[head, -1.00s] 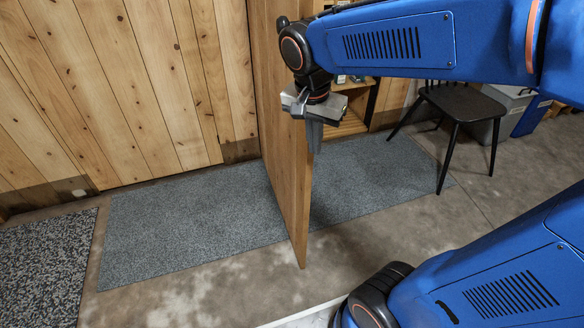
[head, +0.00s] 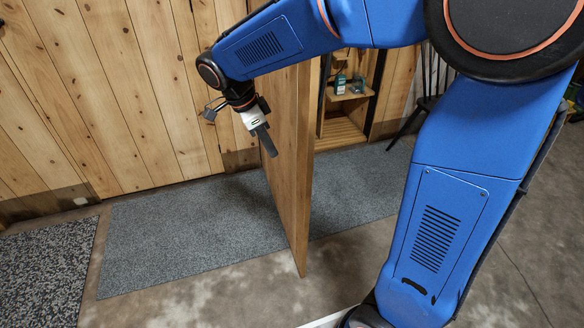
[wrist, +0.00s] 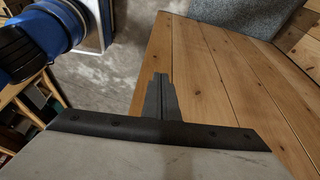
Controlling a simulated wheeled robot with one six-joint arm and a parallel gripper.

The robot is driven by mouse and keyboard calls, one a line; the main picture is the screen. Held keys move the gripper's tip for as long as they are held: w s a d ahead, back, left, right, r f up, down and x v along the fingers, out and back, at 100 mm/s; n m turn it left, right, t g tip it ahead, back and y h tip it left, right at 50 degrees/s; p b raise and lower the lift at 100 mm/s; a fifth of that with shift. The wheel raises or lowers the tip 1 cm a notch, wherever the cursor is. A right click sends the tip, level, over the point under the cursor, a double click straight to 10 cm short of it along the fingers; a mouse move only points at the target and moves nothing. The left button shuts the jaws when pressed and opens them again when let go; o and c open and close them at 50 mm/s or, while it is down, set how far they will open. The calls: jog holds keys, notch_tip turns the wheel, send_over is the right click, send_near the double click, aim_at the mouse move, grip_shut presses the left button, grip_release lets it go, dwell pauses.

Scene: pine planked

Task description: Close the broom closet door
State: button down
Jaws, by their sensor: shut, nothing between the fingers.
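The broom closet door (head: 288,170) is a tall pine-planked panel. It stands wide open, jutting out from the wall and seen nearly edge-on in the head view. Its planked face (wrist: 235,85) fills the right of the wrist view. My gripper (head: 268,150) points down at the left of the door in the head view, overlapping the door's left side. Its dark fingers (wrist: 162,95) are together and empty, in front of the door's edge in the wrist view. I cannot tell whether they touch the door. The closet opening (head: 345,128) shows right of the door.
Small bottles (head: 340,84) stand on a wooden shelf inside the closet. A grey mat (head: 190,232) runs under the door, and a speckled mat (head: 42,265) lies at the left. The floor left of the door is clear.

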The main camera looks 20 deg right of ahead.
jog(key=d+r+x, duration=0.1)
jog(key=d+x, duration=0.1)
jog(key=x, duration=0.9)
jog(key=shift+w+d+f+m, duration=0.25)
jog(key=shift+w+d+m, duration=0.05)
jog(key=shift+d+m, duration=0.1)
jog(key=shift+d, duration=0.1)
